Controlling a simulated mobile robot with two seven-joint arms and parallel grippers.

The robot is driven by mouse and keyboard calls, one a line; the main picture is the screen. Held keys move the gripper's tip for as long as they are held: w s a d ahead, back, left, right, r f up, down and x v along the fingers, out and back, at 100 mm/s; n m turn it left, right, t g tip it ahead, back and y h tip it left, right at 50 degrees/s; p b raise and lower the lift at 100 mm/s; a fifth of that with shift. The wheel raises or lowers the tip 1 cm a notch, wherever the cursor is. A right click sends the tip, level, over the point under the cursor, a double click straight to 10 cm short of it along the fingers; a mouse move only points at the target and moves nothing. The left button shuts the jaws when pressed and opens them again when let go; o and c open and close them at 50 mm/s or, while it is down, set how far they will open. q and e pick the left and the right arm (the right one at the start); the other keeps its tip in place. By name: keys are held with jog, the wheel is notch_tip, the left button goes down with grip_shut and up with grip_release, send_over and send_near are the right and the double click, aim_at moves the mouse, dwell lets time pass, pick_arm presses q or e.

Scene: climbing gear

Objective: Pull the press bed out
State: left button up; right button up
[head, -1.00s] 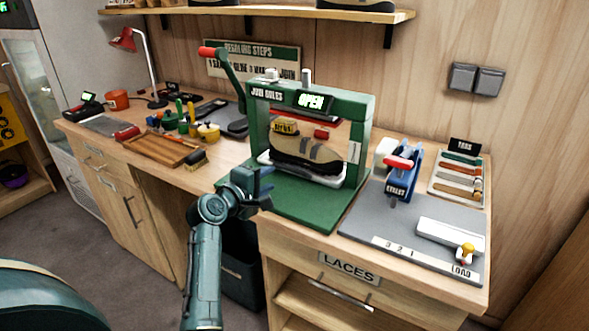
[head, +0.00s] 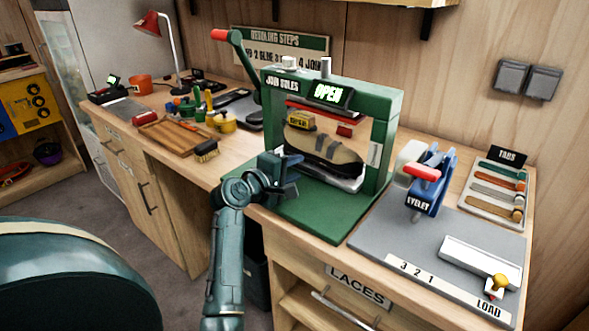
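The green press (head: 385,108) stands on the bench, labelled "JOIN SOLES", with a display (head: 330,93) reading "OPEN". Its lever with a red grip (head: 221,34) points up to the left. A beige and grey shoe (head: 330,147) sits inside the frame on the pale press bed (head: 347,182), above a green base plate (head: 325,215). My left gripper (head: 281,163) is over the front left part of the base plate, beside the shoe's left end. Its fingers look apart and empty; it appears clear of the bed. My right gripper is not in view.
Right of the press are a blue eyelet tool (head: 432,185), a grey mat (head: 400,240) with a white slider (head: 480,262), and a tray of tabs (head: 497,193). On the left are a wooden tray (head: 170,137), a brush (head: 206,151) and small pots.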

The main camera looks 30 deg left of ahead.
pick_arm(q)
grip_shut()
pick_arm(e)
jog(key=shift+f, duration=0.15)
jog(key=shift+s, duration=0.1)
